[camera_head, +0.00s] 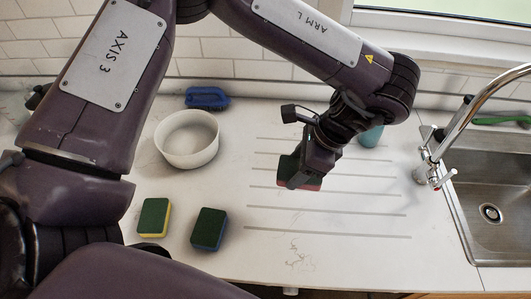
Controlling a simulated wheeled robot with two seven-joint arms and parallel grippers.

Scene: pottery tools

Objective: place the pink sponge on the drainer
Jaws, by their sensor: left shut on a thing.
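My left gripper (309,162) is over the grooved drainer (345,236) and shut on the pink sponge (300,185). Only part of the sponge shows below the fingers, a dark green side and a pinkish-red edge. It is over the left half of the grooves. I cannot tell whether its underside touches the surface. My right gripper is not in view.
A white bowl (187,139) and a blue brush (207,97) stand left of the drainer. A green-yellow sponge (154,217) and a green-blue sponge (209,229) lie in front. A teal object (371,136) is behind my gripper. The tap (470,115) and sink (492,185) are right.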

